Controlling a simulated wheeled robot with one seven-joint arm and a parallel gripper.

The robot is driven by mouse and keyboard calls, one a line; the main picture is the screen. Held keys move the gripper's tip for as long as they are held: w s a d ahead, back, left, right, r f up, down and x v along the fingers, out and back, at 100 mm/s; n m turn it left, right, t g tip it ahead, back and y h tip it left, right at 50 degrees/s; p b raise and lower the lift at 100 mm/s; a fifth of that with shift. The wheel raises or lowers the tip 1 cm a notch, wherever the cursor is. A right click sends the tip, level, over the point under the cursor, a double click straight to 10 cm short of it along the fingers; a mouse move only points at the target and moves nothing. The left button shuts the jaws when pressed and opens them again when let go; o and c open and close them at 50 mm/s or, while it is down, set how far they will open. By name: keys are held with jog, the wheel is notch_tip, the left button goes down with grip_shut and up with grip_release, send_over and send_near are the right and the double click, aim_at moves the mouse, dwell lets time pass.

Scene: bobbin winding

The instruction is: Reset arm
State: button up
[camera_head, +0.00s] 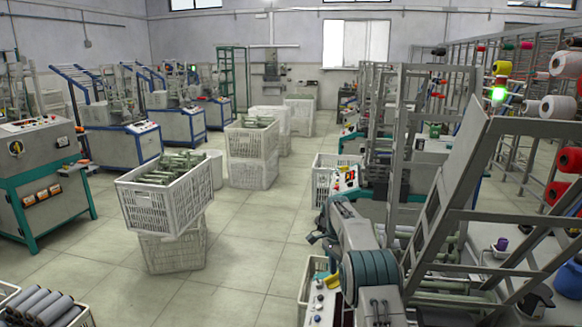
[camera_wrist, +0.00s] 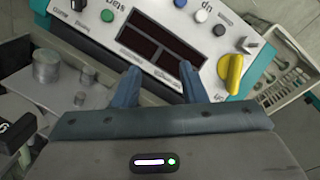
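My gripper (camera_wrist: 160,69) is in the wrist view, its two blue fingers spread apart with nothing between them. The fingertips overlap the view of a white control panel (camera_wrist: 172,13) with dark displays, round buttons and a yellow knob (camera_wrist: 235,72). I cannot tell whether they touch it. In the head view my grey and dark arm (camera_head: 368,275) is bent at the lower middle, beside a machine frame. The fingers cannot be clearly made out there.
White crates with grey-green rods (camera_head: 165,205) stand stacked left of centre, with more crates (camera_head: 252,142) behind. Dark grey cylinders (camera_head: 42,307) fill a crate at the lower left. A tall metal frame (camera_head: 455,185) rises close on the right. The floor (camera_head: 262,235) between is clear.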

jog(key=s+r+n+t+p, duration=0.1)
jog(key=s+r+n+t, duration=0.4)
jog(key=s+r, duration=1.45)
jog(key=s+f+n+p, duration=0.1)
jog(key=s+n, duration=0.6)
jog(key=s, duration=1.7)
jog(key=shift+d+f+n+y, duration=0.15)
jog(key=shift+f+n+y, duration=0.2)
jog(key=shift+f, duration=0.2)
jog(key=shift+s, duration=0.1)
